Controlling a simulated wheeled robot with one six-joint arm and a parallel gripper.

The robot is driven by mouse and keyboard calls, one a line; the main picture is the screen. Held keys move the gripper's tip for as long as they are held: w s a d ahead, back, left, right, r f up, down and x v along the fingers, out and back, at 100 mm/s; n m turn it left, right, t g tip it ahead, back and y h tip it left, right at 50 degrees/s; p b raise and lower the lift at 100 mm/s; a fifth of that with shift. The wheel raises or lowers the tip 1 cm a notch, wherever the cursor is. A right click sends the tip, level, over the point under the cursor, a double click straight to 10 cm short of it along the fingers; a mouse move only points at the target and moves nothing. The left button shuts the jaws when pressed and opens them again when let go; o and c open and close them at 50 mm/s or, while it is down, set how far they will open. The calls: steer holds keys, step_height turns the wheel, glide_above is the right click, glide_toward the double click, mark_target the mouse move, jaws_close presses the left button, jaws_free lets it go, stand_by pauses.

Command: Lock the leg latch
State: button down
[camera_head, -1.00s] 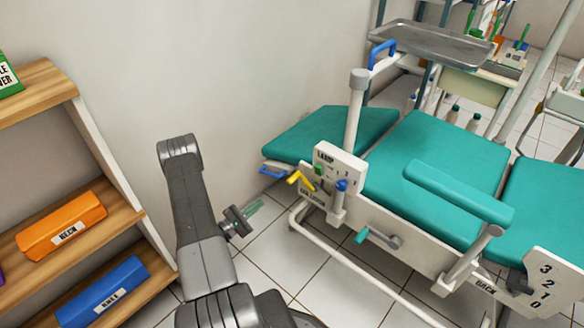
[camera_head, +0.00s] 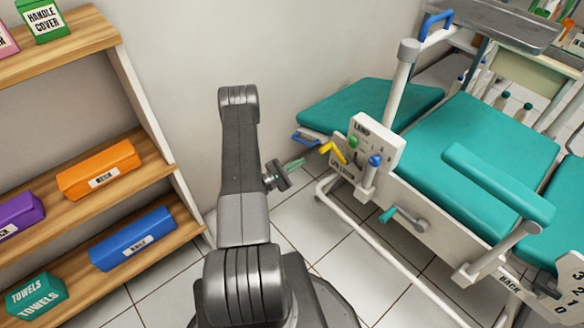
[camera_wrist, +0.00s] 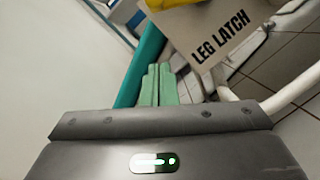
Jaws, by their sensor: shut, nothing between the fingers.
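In the wrist view the plate (camera_wrist: 222,48) is close, with part of the yellow lever (camera_wrist: 180,3) cut off at the top edge. My gripper (camera_head: 296,163) is to the left of the lever in the head view, apart from it. Its green fingers (camera_wrist: 157,84) are together and empty, beside and below the plate in the wrist view. The lever's full shape is hidden in the wrist view.
The teal leg rest (camera_head: 370,103) and a blue handle (camera_head: 306,138) lie just behind the lever. A green knob and a blue knob (camera_head: 375,160) share the white panel (camera_head: 384,132). A wooden shelf (camera_head: 120,190) stands at left. Tiled floor is clear between.

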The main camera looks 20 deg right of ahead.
steer(key=s+d+r, duration=0.1)
steer(key=d+r, duration=0.3)
steer(key=d, duration=0.2)
steer(key=shift+b, duration=0.35)
steer(key=shift+r, duration=0.1)
